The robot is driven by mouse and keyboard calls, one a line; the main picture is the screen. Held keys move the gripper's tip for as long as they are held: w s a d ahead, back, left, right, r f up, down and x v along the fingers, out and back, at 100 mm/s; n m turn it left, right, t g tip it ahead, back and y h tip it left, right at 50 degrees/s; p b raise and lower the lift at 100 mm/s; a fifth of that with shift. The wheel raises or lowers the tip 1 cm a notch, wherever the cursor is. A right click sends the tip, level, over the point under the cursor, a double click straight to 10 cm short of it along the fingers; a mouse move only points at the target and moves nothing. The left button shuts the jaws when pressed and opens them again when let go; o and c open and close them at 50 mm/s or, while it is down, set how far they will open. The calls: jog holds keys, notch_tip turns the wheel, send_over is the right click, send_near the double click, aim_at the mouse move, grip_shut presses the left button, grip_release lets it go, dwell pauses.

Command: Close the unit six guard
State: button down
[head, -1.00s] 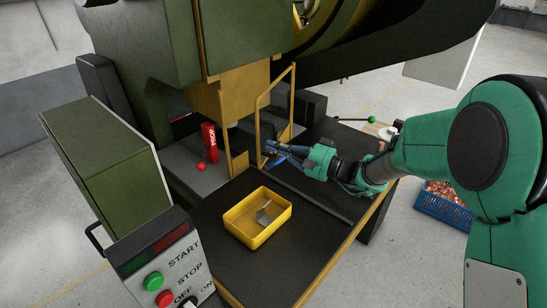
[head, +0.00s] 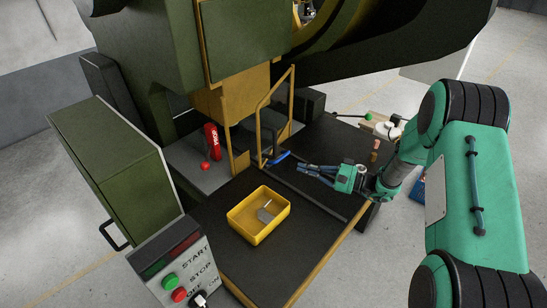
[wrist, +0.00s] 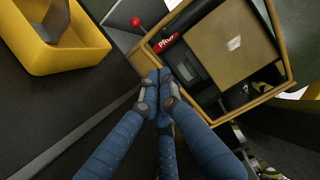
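The guard is a yellow open frame (head: 262,108) standing upright and angled at the front of the press. It also shows in the wrist view (wrist: 283,92), beyond my fingertips. A short blue bar (head: 280,156) sits low at the guard's front; I cannot tell whether it is fixed to it. My gripper (head: 300,169) is over the dark table, just right of the blue bar and apart from it. In the wrist view its blue fingers (wrist: 160,82) come together at the tips, with nothing visible between them.
A yellow bin (head: 240,231) with a grey piece stands on the dark table (head: 310,232). A red prop (head: 211,139) and a red ball (head: 206,166) are behind, inside the press. A control box (head: 180,262) stands front left. A green-knobbed lever (head: 368,117) sticks out right.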

aim_at(266, 160)
jog(key=shift+s+d+f+p, duration=0.1)
jog(key=shift+d+f+p, duration=0.35)
jog(key=shift+d+f, duration=0.45)
jog(key=shift+a, duration=0.15)
jog(key=p+x, duration=0.1)
jog(key=x, duration=1.3)
